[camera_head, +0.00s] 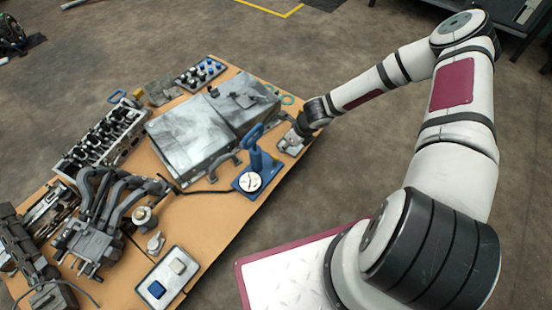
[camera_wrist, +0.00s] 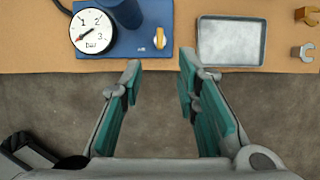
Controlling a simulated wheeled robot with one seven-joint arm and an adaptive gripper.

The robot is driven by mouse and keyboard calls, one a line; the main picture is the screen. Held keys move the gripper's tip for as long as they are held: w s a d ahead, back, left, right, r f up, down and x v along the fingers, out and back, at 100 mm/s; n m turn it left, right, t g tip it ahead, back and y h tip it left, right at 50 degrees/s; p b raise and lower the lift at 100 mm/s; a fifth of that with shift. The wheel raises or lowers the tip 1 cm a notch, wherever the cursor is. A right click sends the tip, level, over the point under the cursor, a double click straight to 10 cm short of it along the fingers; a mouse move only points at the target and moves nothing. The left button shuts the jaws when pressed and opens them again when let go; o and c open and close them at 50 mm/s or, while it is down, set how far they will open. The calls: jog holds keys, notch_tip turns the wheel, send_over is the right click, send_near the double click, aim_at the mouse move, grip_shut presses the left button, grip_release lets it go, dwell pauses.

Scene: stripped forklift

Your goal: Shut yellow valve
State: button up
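A blue gauge stand (camera_head: 250,180) with a white dial and a blue upright part sits near the table's right edge in the head view. In the wrist view, the blue base (camera_wrist: 120,42) carries the round bar gauge (camera_wrist: 92,31). A small yellow part (camera_wrist: 159,38), which looks like the yellow valve, sits on the base's right side. In the head view, my gripper (camera_head: 299,129) is right of the stand.
A small metal tray (camera_wrist: 231,41) lies right of the blue base. Two small metal pieces (camera_wrist: 303,52) lie beyond it. A large grey metal box (camera_head: 193,132) stands behind the stand. A pad with two buttons (camera_head: 167,278) lies at the front. Bare floor lies beyond the table edge.

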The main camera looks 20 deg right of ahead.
aim_at(275, 157)
jog(key=b+x, duration=0.5)
jog(key=x, duration=0.8)
jog(key=shift+b, duration=0.35)
grip_shut()
